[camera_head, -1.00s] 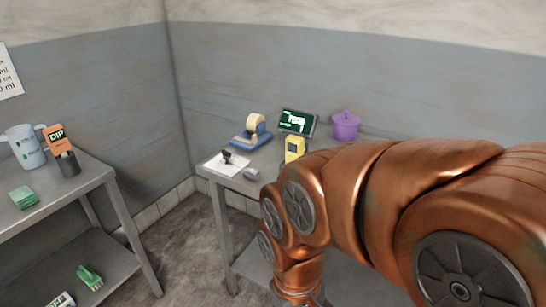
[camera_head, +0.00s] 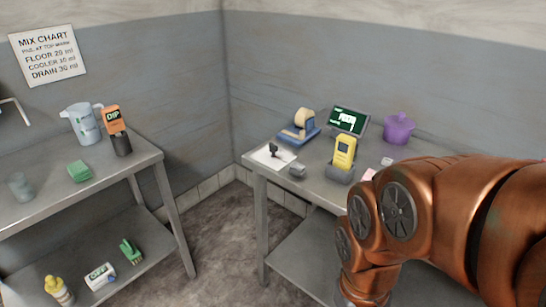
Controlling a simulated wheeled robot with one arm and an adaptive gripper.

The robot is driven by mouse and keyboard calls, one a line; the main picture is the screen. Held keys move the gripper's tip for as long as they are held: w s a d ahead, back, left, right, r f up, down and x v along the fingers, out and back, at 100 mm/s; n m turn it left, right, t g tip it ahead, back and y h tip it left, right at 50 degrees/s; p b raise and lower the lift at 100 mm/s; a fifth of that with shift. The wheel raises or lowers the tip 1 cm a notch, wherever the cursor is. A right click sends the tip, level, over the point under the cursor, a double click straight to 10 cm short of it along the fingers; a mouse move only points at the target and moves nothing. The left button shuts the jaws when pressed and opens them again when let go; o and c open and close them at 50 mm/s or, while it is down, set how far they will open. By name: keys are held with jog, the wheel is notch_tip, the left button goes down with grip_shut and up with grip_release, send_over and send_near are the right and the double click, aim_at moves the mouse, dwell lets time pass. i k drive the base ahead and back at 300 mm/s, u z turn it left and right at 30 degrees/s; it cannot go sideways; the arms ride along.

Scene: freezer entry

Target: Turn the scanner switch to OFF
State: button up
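My copper-coloured arm reaches in from the right and covers the right part of this table. My gripper is out of view, below the bottom edge of the picture.
The right table also holds a tape dispenser (camera_head: 299,128), a purple pot (camera_head: 398,128), a white sheet (camera_head: 270,156) and a small grey object (camera_head: 297,171). The left table (camera_head: 145,160) holds a jug (camera_head: 82,124) and an orange DIP device (camera_head: 113,120). Floor between the tables is clear.

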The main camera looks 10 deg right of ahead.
aim_at(273, 148)
jog(key=k, duration=0.5)
jog(key=z, duration=0.45)
jog(key=i, duration=0.95)
jog(key=u, duration=0.45)
jog(key=i, duration=0.7)
jog(key=u, duration=1.15)
jog(key=i, duration=0.3)
jog(key=u, duration=0.15)
